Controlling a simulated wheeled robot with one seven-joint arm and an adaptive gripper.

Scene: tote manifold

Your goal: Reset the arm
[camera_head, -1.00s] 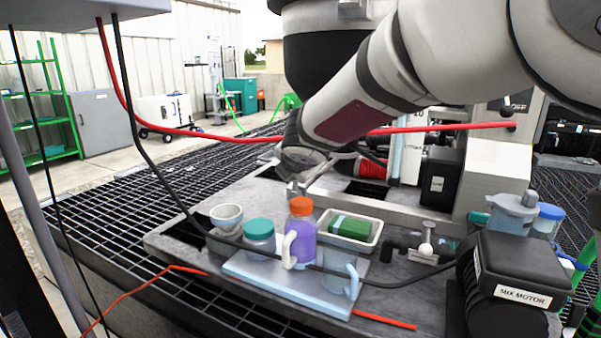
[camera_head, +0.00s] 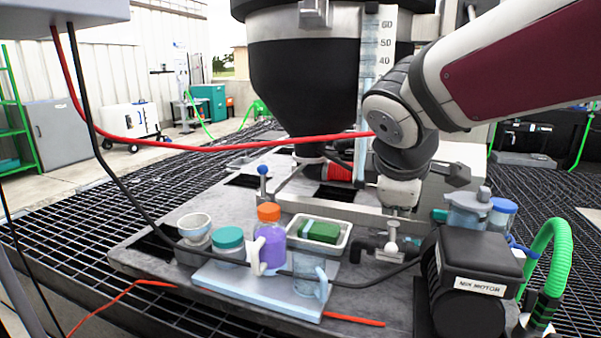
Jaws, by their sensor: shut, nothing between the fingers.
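My arm comes in from the upper right, and my gripper (camera_head: 400,211) hangs at its end above the rear of the small valve (camera_head: 392,242). The gripper is shut with nothing in it; its fingertips are small and hard to make out. It is right of the white tray (camera_head: 345,233) with the green item (camera_head: 320,231), apart from the purple bottle (camera_head: 272,248) with an orange cap. I cannot tell whether it touches the valve.
A teal-lidded jar (camera_head: 229,246), a white cup (camera_head: 194,228) and a clear mug (camera_head: 309,276) stand near a pale blue board (camera_head: 250,285). The mix motor (camera_head: 475,270) is at front right. A black hopper (camera_head: 305,90) stands behind. A red cable (camera_head: 230,149) crosses the view.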

